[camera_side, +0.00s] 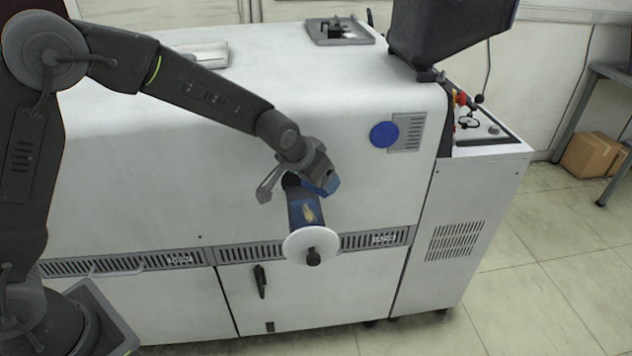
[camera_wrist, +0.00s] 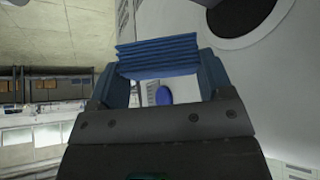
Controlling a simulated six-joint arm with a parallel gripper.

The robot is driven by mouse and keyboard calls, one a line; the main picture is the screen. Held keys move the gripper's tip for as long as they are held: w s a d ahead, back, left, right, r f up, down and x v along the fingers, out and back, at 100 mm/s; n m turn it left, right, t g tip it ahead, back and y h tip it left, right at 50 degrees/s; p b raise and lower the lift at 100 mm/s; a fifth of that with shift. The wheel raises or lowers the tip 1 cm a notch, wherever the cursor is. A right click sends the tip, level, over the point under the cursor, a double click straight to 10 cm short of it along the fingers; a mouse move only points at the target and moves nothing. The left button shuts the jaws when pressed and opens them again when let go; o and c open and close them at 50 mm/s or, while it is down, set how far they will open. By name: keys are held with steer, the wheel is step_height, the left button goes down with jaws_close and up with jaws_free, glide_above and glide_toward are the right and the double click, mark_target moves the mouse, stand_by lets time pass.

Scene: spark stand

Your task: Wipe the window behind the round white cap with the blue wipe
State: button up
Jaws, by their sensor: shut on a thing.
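My gripper (camera_side: 318,182) is at the middle of the white machine, just above the window (camera_side: 304,209), a dark blue body with a yellowish patch. The round white cap (camera_side: 299,248) with a black knob is in front of the window's lower end. In the wrist view my gripper (camera_wrist: 158,76) is shut on the folded blue wipe (camera_wrist: 157,56), which spans between its blue fingers. Whether the wipe touches the window cannot be told. A large dark round shape in a pale rim fills the wrist view's upper right.
The white machine (camera_side: 150,150) stands close behind. A blue disc (camera_side: 384,134) sits on its front beside a grey vent; it also shows in the wrist view (camera_wrist: 163,95). A dark hopper-like box (camera_side: 440,35) stands on top at the right.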

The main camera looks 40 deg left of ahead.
mark_target(316, 213)
steer(key=m, duration=0.1)
steer(key=m+h, duration=0.2)
steer(key=shift+s+f+g, duration=0.25)
steer(key=shift+g, duration=0.05)
steer(key=m, duration=0.1)
steer(key=m+g+h, duration=0.1)
steer(key=m, duration=0.1)
steer(key=w+m+h, duration=0.1)
steer(key=shift+a+r+m, duration=0.35)
steer(key=shift+a+m, duration=0.05)
steer(key=shift+f, duration=3.35)
steer(key=shift+s+a+f, duration=0.25)
steer(key=shift+a+f, duration=0.05)
steer(key=shift+f, duration=0.35)
steer(key=shift+s+a, duration=1.05)
steer(key=shift+s, duration=0.05)
steer(key=shift+w+d, duration=1.35)
steer(key=shift+d, duration=0.2)
steer(key=shift+s, duration=0.35)
steer(key=shift+s+a, duration=1.3)
steer(key=shift+a, duration=0.15)
steer(key=w+d, duration=0.3)
steer(key=shift+r, duration=4.1)
